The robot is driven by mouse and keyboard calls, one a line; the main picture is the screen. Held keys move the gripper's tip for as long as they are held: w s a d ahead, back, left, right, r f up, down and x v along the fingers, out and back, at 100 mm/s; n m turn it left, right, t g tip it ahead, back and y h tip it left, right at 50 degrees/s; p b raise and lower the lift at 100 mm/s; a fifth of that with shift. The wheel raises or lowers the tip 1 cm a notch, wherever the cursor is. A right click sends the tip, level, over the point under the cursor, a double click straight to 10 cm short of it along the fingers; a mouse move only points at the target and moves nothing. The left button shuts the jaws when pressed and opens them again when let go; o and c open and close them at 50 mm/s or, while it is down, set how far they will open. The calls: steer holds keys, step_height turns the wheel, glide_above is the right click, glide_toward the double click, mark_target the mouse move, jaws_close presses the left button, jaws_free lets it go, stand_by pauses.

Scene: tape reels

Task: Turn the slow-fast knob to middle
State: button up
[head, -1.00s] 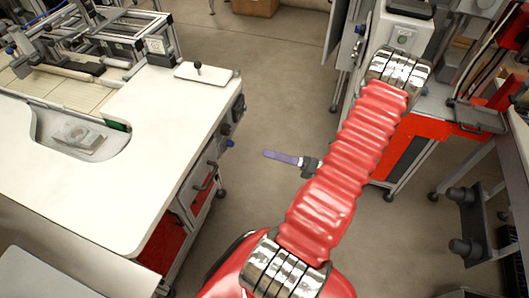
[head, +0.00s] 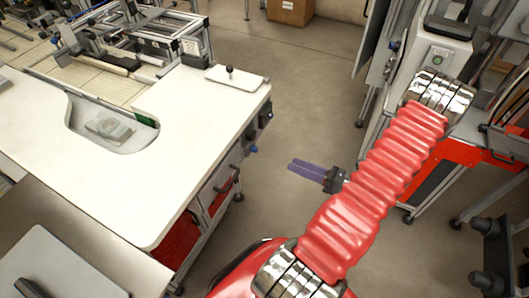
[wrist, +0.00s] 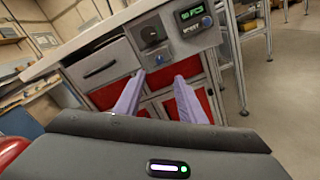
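A grey control panel on the side of the white workbench shows in the wrist view. I cannot read a slow-fast label or tell the setting of either knob. My gripper (wrist: 160,76) points at the bench from below the panel, its two purple fingers apart with nothing between them. In the head view my gripper (head: 291,167) is right of the bench, apart from the panel, where the blue knob (head: 253,150) shows small.
The white workbench (head: 200,120) stands at the left, with a drawer and red cabinet fronts (wrist: 105,96) below its top. A red and grey machine (head: 440,155) stands at the right. Grey floor (head: 300,90) is clear between them.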

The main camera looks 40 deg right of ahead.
mark_target(254, 149)
steer(key=shift+n, duration=0.5)
steer(key=shift+w, duration=0.1)
steer(key=x, duration=1.3)
steer(key=shift+w, duration=0.35)
steer(key=shift+a, duration=0.1)
jaws_close()
